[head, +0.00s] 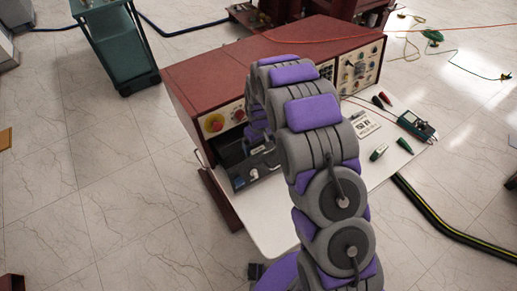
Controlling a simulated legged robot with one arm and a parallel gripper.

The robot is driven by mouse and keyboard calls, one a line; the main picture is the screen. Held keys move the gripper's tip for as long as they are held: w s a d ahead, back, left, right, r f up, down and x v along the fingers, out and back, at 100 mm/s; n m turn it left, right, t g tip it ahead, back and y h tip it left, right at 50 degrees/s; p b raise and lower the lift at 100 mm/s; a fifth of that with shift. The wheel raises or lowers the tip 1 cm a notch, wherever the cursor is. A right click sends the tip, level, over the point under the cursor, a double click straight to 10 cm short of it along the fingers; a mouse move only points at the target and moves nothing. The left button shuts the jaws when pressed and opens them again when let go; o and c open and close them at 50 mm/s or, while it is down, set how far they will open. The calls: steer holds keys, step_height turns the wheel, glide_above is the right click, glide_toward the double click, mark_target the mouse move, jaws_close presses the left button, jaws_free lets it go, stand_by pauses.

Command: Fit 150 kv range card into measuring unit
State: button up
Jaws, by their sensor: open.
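The measuring unit appears to be the dark red console (215,72) on the white table, with dials and knobs on its front panel. My arm reaches over the table and bends down at the console's left front. My gripper (262,150) is small and partly hidden there, open, above a dark open recess or tray (240,180). Small light parts show in the recess, but I cannot tell what they are. A pale printed card (364,125) lies on the table right of my arm. I cannot read it or tell whether it is the 150 kV range card.
A handheld meter (416,126) and several small plugs or probes lie at the table's right. A green cart (118,45) stands at the back left. A black and yellow hose (430,212) and thin cables cross the floor. Floor at left is clear.

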step_height(320, 180, up, 12)
steer(key=p, duration=0.1)
stand_by(0.6)
steer(key=s+d+r+m, duration=0.2)
steer(key=s+d+r, duration=0.3)
steer(key=s+r, duration=0.15)
steer(key=s+d+r+m, duration=0.1)
steer(key=s+d+r, duration=0.45)
steer(key=s, duration=0.25)
steer(key=s+d+r+m+g+b, duration=0.1)
steer(key=s+d+r+m, duration=0.1)
steer(key=s, duration=1)
steer(key=s+d+r+m, duration=0.1)
steer(key=s+d, duration=0.2)
steer(key=s, duration=0.9)
steer(key=shift+s+d+r+m+g+b, duration=0.15)
steer(key=shift+s+r+m+g+b, duration=0.2)
steer(key=shift+r+m+g, duration=0.05)
steer(key=shift+c, duration=0.5)
